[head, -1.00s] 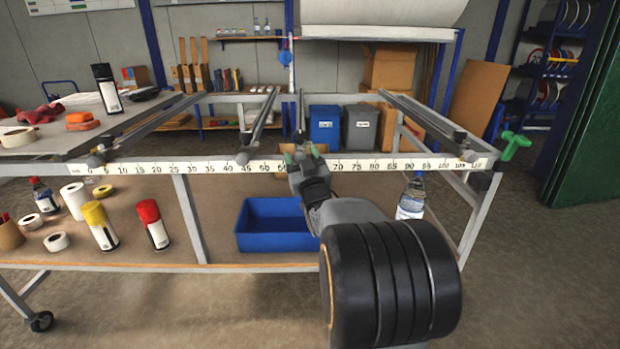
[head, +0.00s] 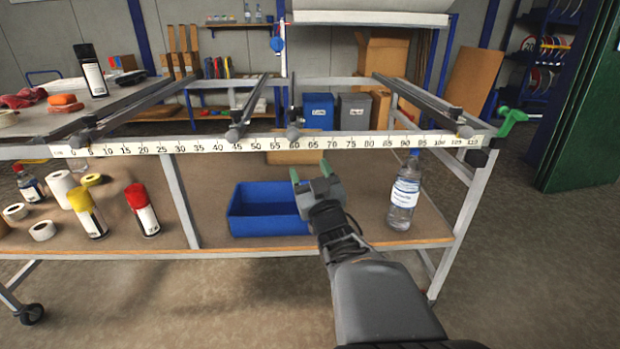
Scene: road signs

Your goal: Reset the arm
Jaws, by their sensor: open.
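My gripper (head: 310,173), with two green fingertips spread apart, is open and empty in the head view. It appears in front of the lower shelf, over the right part of the blue bin (head: 272,225) as seen here. I cannot tell how far it is from the bin. My arm reaches up from the bottom right and hides the bin's right edge.
The workbench has a ruler rail (head: 240,145). On its lower shelf a water bottle (head: 403,197) stands right of my gripper. A red-capped can (head: 142,210), a yellow-capped can (head: 87,213) and several tape rolls stand at the left. Floor at the right is clear.

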